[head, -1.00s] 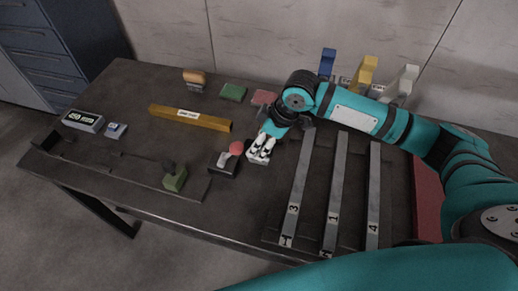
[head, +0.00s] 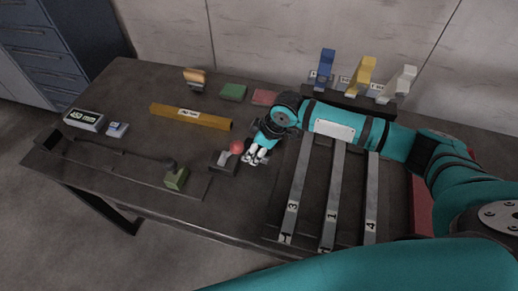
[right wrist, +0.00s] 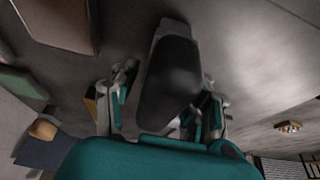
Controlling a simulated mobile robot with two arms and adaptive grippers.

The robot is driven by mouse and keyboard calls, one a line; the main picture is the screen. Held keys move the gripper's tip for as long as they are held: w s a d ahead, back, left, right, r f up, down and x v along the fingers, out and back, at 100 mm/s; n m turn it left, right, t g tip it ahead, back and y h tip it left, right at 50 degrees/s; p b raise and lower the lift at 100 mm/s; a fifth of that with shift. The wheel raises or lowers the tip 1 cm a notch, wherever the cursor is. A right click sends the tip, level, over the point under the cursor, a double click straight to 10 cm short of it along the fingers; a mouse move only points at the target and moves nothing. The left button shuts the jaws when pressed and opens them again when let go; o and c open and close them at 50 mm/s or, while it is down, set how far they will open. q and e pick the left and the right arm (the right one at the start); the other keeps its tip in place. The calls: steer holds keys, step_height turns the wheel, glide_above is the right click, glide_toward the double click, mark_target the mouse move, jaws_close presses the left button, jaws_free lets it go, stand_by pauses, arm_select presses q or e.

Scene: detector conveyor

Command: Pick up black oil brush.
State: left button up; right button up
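My right gripper (head: 256,155) is low over the middle of the table, just right of a dark block with a red knob (head: 236,147). In the right wrist view a dark elongated thing with a paler grey edge, which looks like the black oil brush (right wrist: 168,80), lies between the two fingers of the right gripper (right wrist: 168,92). The fingers stand apart, one on each side, with narrow gaps beside it. In the head view I cannot make the brush out; the hand covers that spot. My left gripper is out of view.
Three long grey bars (head: 332,200) lie right of the hand. A yellow bar (head: 190,117), a green pad (head: 233,92) and a red pad (head: 265,97) lie behind. A green block with a dark knob (head: 176,177) stands to the left.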

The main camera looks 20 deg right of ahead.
jaws_close()
steer(key=shift+r, duration=0.1)
steer(key=shift+r, duration=0.1)
step_height(320, 180, up, 28)
steer(key=b, duration=0.2)
stand_by(0.4)
steer(key=shift+c, duration=1.2)
jaws_free()
steer(key=c, duration=0.5)
